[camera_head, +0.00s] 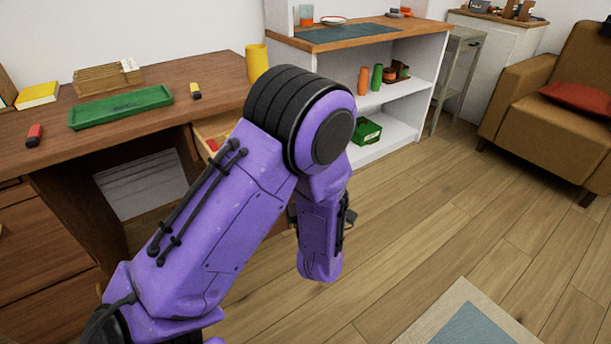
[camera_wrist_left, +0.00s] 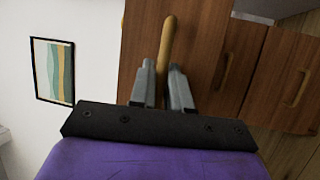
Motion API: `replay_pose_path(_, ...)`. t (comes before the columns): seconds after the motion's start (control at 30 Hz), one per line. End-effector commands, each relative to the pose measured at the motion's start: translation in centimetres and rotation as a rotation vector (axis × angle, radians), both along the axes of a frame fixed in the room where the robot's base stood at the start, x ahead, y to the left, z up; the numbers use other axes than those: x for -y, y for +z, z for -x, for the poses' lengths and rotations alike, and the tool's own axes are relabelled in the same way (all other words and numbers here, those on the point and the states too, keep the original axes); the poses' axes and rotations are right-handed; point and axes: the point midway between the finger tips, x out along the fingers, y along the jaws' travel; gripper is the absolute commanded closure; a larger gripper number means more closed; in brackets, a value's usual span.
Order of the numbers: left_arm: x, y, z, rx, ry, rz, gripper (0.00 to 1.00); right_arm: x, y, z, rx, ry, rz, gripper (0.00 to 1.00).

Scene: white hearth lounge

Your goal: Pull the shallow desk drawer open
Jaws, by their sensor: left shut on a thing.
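The shallow desk drawer (camera_head: 215,128) is under the right end of the brown desk's top and stands partly open, its pale wood inside showing. Something red (camera_head: 212,145) is in it. My left arm covers the drawer's front and the rest of it in the head view. In the left wrist view, the fingers of my left gripper (camera_wrist_left: 162,85) are shut on a wooden bar handle (camera_wrist_left: 169,38) on a brown drawer front (camera_wrist_left: 204,40). My left gripper is hidden behind the arm in the head view. My right gripper is in neither view.
The desk (camera_head: 190,75) holds a green tray (camera_head: 122,107), a yellow cup (camera_head: 257,62) and small items. A white shelf unit (camera_head: 400,125) stands to the right of it. The wooden floor (camera_head: 430,220) is clear up to a rug (camera_head: 445,310) and a brown armchair (camera_head: 545,125).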

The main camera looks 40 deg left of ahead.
Motion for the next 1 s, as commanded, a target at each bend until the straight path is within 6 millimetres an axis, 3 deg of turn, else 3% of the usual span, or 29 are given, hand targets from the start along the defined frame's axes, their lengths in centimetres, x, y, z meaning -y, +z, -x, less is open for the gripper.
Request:
replay_pose_path(0.4,-0.1,-0.1,0.4,-0.001,0.009,0.001,1.00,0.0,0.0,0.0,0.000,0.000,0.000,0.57)
replay_pose_path(0.43,-0.1,-0.1,0.4,-0.001,0.009,0.001,0.77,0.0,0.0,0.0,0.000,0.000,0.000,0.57)
replay_pose_path(0.5,-0.1,-0.1,0.4,-0.001,0.008,0.001,0.62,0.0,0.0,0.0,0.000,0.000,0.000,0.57)
replay_pose_path(0.8,0.1,-0.1,0.4,0.000,0.005,0.000,0.62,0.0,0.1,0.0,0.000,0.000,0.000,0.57)
replay_pose_path(1.0,3.1,-0.7,2.6,-0.003,0.003,0.000,0.62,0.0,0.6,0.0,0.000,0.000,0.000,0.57)
